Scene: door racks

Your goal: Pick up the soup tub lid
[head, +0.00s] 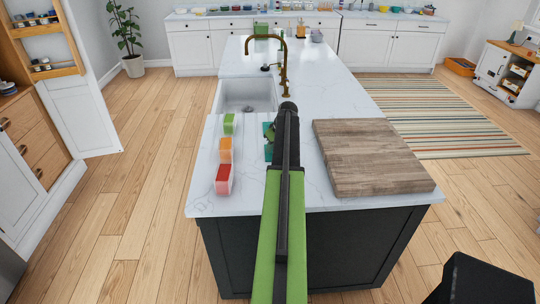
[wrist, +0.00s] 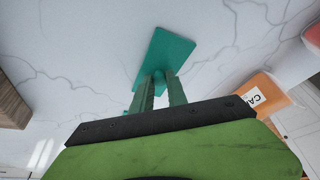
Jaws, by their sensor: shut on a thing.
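A flat teal rectangular lid (wrist: 168,52), which I take to be the soup tub lid, is at my gripper's fingertips in the wrist view. My gripper (wrist: 160,80) is shut on it, both green fingers close together at its near part. In the head view the teal lid (head: 267,154) shows only as a sliver left of my arm, which hides the rest. It is over the white marble counter, right of the row of tubs. I cannot tell whether it touches the counter.
Green (head: 229,123), orange (head: 225,150) and red (head: 223,180) tubs stand in a row on the counter's left. A wooden board (head: 370,157) lies to the right. A sink (head: 245,96) and brass faucet (head: 284,70) are beyond. Counter farther back is mostly clear.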

